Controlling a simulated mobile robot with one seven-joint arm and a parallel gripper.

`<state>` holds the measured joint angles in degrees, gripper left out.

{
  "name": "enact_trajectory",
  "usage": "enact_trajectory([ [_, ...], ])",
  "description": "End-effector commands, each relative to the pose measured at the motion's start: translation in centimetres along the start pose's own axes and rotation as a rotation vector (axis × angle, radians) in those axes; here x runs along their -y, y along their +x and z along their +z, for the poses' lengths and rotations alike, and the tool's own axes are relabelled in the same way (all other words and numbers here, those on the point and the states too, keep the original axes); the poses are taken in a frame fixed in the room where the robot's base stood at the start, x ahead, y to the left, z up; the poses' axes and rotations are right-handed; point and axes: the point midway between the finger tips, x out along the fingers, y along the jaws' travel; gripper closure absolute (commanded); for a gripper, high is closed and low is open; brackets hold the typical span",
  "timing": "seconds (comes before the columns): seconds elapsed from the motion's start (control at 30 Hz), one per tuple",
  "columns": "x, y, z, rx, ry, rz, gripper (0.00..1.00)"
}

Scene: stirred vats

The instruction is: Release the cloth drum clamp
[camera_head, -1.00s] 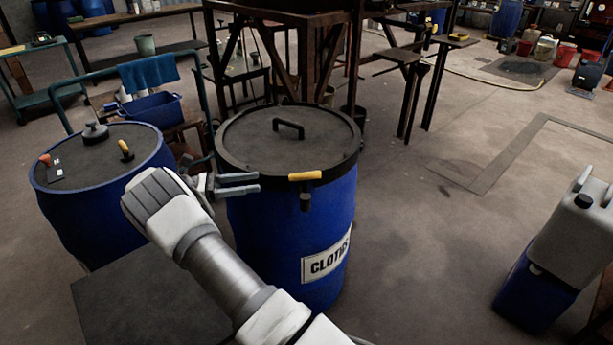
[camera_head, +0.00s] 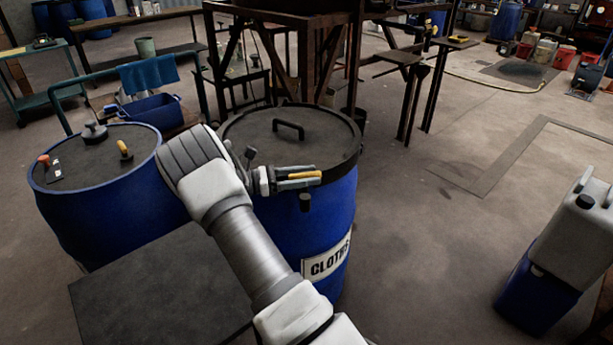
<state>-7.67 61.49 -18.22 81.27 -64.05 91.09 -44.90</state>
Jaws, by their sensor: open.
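The cloth drum (camera_head: 325,215) is a blue barrel with a partly hidden white label on its front. Its dark lid (camera_head: 310,145) has a black bar handle on top and a dark rim band. The clamp's yellow lever (camera_head: 303,175) lies along the front of the rim. My gripper (camera_head: 300,179) is open at the front rim, reaching in from the left. Its fingers lie on either side of the yellow lever in the picture. I cannot tell whether they touch it. My arm hides the left part of the drum.
Another blue drum (camera_head: 100,215) stands at the left with small items on its lid. A dark flat surface (camera_head: 150,300) lies below my arm. A steel frame (camera_head: 318,60) stands behind the cloth drum. A grey jerrycan (camera_head: 575,235) is at the right. Floor between is clear.

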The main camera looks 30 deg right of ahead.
Motion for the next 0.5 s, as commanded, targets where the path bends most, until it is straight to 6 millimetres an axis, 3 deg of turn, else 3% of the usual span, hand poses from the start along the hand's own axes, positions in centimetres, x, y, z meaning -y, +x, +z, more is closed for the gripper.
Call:
enact_trajectory([
  [0.17, 0.0, 0.01, 0.02, 0.0, 0.0, 0.0, 0.43],
  [0.4, 0.0, -0.01, 0.02, 0.0, 0.0, 0.0, 0.86],
  [0.5, 0.0, -0.02, 0.02, 0.0, 0.0, 0.0, 1.0],
])
